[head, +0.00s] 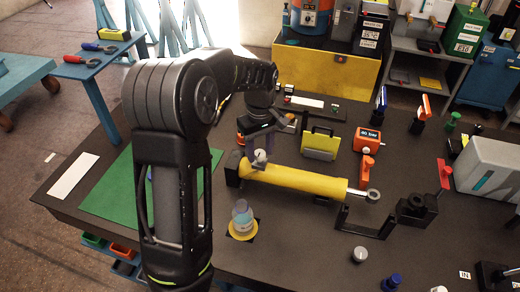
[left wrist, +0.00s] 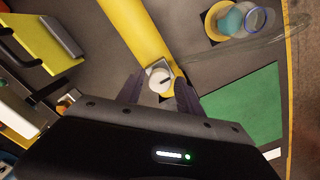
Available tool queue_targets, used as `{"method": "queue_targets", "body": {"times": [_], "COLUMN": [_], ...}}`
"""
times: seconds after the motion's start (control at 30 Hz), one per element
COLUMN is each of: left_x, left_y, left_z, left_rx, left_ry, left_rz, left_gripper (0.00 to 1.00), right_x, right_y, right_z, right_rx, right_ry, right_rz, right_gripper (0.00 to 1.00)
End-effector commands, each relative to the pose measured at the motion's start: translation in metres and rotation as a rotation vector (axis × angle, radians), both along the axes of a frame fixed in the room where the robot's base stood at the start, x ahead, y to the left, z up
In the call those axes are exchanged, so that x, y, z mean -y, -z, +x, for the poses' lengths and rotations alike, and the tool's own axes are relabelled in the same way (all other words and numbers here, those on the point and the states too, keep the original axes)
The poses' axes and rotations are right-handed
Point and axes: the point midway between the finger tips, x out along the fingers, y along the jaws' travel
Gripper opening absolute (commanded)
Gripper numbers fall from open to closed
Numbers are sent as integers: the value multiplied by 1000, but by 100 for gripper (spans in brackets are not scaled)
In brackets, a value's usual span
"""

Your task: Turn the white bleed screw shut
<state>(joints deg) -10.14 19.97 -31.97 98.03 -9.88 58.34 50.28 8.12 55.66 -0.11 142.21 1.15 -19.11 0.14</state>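The white bleed screw (head: 260,156) is a round knob on top of the left end of the yellow cylinder (head: 300,178). In the left wrist view the white screw (left wrist: 160,80) shows a dark slot across its face and sits beside the yellow cylinder (left wrist: 138,30). My left gripper (head: 259,145) reaches down over the screw from behind. In the left wrist view its fingers (left wrist: 158,86) are apart, one on each side of the screw, with a gap visible on both sides. I cannot tell how deep the fingertips reach. My right gripper is not in view.
A clear jar (head: 243,217) stands on a yellow ring in front of the cylinder. A yellow plate holder (head: 320,143) and an orange block (head: 367,140) stand behind it. A black bracket (head: 362,220) is at the right. The green mat (head: 115,190) at left is clear.

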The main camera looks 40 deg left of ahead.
Motion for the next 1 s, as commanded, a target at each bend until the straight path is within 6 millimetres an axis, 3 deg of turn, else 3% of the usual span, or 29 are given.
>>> {"method": "queue_targets", "body": {"times": [0.1, 0.47, 0.83, 1.0], "left_x": [0, 0, 0, 0], "left_y": [0, -6, -61, -76], "left_z": [0, 1, 1, 0], "left_rx": [0, 4, 5, 1], "left_ry": [1, 2, 3, 2], "left_rz": [0, 1, 1, 0], "left_gripper": [52, 52, 52, 52], "right_x": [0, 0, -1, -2], "right_y": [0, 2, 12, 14], "right_z": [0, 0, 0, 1], "right_rx": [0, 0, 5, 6], "right_ry": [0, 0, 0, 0], "right_rz": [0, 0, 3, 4], "right_gripper": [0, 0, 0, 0]}}
